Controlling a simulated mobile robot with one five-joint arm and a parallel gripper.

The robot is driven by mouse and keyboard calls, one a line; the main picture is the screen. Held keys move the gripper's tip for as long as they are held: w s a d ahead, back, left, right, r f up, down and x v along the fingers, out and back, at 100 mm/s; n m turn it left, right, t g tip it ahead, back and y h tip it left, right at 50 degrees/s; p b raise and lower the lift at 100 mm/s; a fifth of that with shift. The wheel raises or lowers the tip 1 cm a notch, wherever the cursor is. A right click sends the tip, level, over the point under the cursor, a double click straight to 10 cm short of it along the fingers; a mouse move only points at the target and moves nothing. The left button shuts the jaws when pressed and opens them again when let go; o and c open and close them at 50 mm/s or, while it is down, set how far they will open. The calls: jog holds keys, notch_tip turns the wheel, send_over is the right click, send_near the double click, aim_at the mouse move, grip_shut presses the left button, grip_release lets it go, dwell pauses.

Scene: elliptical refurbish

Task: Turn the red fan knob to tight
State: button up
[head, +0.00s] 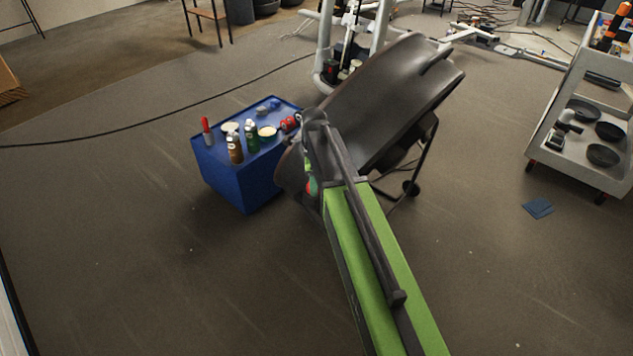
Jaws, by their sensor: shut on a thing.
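A small red part (311,187), likely the red fan knob, shows beside the end of my green arm, left of the dark curved panel. My gripper (308,196) is at the far end of the arm, right by this red part, and seems shut on it. The fingertips are small, dark and mostly hidden by my arm. The knob's turn position and whatever it is mounted on cannot be made out.
A large dark curved panel (385,95) leans on a stand behind my arm. A blue cart (240,178) with bottles and cans stands to the left. A grey shelf trolley (580,165) stands right, near a blue sheet (538,208). A cable crosses the left floor.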

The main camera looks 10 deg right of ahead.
jog(key=shift+w+a, duration=0.15)
jog(key=shift+a, duration=0.05)
jog(key=o, duration=1.2)
jog(key=shift+o, duration=0.8)
jog(key=shift+d, duration=0.15)
notch_tip(320, 180, up, 8)
jog(key=p, duration=0.8)
jog(key=shift+r, duration=0.15)
jog(key=shift+a, duration=0.2)
